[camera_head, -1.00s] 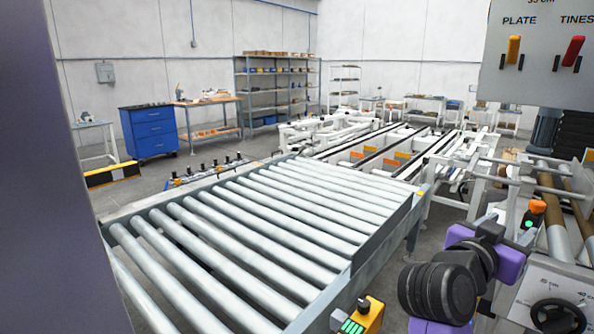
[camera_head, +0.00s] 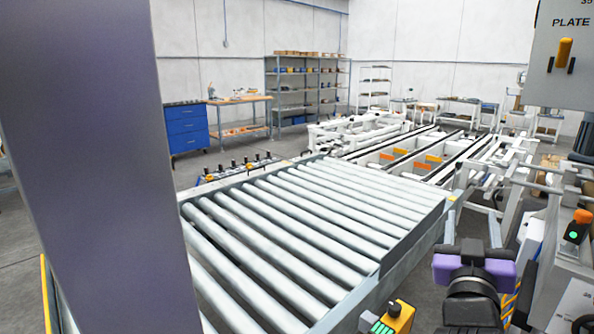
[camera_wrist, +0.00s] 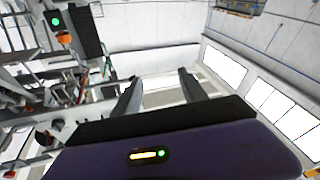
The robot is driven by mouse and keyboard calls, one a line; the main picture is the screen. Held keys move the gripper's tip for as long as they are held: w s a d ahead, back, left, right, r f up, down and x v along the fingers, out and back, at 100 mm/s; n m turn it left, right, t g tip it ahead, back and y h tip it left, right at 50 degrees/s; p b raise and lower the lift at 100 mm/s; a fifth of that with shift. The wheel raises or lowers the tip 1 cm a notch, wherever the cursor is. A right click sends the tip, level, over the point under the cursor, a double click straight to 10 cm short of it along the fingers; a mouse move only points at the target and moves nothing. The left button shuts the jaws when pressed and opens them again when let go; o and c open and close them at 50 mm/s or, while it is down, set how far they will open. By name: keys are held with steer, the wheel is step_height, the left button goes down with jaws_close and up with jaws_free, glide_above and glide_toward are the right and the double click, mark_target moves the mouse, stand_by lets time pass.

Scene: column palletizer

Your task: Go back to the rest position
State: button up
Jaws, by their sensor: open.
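My gripper (camera_wrist: 160,88) shows in the wrist view with its two dark fingers apart and nothing between them. It points up toward the white wall and roof, with its purple body at the bottom of the picture. In the head view my purple and black arm links (camera_head: 474,270) stand folded at the lower right, beside the roller conveyor (camera_head: 300,225). The fingers cannot be made out in that view.
A control panel (camera_head: 563,85) with an orange lever hangs at the upper right. A post with an orange and green light (camera_head: 578,228) stands right of my arm. A yellow button box (camera_head: 390,318) is at the conveyor's near edge. The rollers are empty.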

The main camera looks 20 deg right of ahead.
steer(key=s+a+f+n+t+y, duration=0.35)
steer(key=a+f+y, duration=0.2)
steer(key=a, duration=0.35)
steer(key=s+a+f+n+t+y, duration=0.25)
steer(key=a+f+n+y, duration=0.2)
steer(key=a+f, duration=0.35)
steer(key=s+a+f+y+p, duration=0.1)
steer(key=s+a+f+y, duration=0.2)
steer(key=s+a, duration=0.4)
steer(key=shift+s+a+y+p, duration=0.25)
steer(key=shift+s+y, duration=0.35)
steer(key=shift+s, duration=0.65)
steer(key=s+a+f+g, duration=0.1)
steer(key=s, duration=0.3)
steer(key=s+a+f+g+y, duration=0.1)
steer(key=s+f+g, duration=0.1)
steer(key=s, duration=0.3)
steer(key=s+a+f+g+p, duration=0.1)
steer(key=s+f, duration=0.1)
steer(key=s, duration=0.3)
steer(key=shift+s+a+f+m+y, duration=0.2)
steer(key=shift+s+a+m+y, duration=0.05)
steer(key=shift+m+y, duration=0.05)
steer(key=shift+c, duration=0.2)
